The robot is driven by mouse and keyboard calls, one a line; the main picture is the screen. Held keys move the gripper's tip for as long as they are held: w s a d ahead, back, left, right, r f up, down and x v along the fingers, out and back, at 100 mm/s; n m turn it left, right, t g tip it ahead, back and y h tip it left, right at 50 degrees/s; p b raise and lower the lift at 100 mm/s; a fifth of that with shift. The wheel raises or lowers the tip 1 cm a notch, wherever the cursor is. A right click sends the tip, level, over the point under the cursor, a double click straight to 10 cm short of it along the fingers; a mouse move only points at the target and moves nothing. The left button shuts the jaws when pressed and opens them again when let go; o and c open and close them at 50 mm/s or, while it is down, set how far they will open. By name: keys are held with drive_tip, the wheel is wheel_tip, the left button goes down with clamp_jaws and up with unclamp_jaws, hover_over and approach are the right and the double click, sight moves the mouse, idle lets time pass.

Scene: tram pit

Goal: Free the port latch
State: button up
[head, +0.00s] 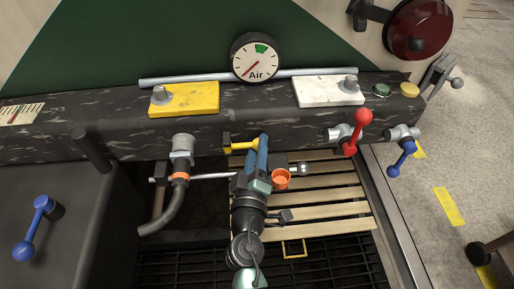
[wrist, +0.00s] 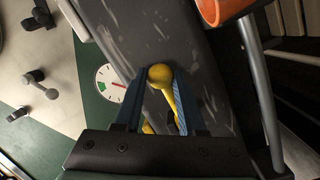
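The port latch appears to be the yellow handle (head: 240,146) on the front face of the dark beam. In the wrist view the yellow handle (wrist: 170,97) shows a round knob at one end and a tapering shaft. My gripper (head: 258,153) is at this handle, in front of the beam. In the wrist view the blue fingers of my gripper (wrist: 160,100) stand apart, one on each side of the handle. A dark gap shows between the shaft and the left finger. Whether the knob touches either finger is not clear. The latch's inner parts are hidden.
An orange cup (head: 281,179) is close right of my gripper. A grey hose coupling (head: 181,152) hangs to the left. Red (head: 357,132) and blue (head: 403,158) levers stick out at the right. An air gauge (head: 256,58) is behind the beam. Wooden slats (head: 330,194) lie below.

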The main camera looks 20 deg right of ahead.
clamp_jaws()
idle(1.0)
